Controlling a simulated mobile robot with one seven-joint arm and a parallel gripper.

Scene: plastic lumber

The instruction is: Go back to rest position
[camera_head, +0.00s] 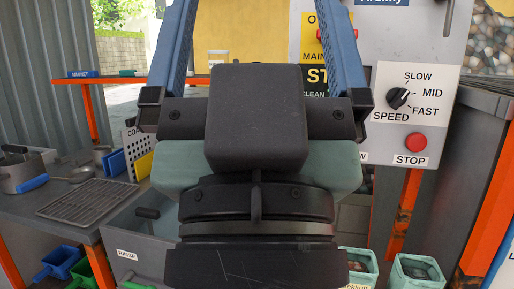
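My gripper (257,30) is in the middle of the view, seen from behind, with its black body in front. Its two blue fingers stand wide apart and run up past the top edge, so their tips are out of view. I see nothing held between them. A pale green body shows on both sides behind the gripper's base; I cannot tell whether it is part of my arm. No marked rest position shows.
A machine panel with a speed knob (398,98) and red stop button (416,142) stands right. A grey worktop holds a metal rack (88,200) and a pot (22,172) at left. Blue bins (58,263) and pale green containers (417,272) sit low. Orange posts (492,215) stand right.

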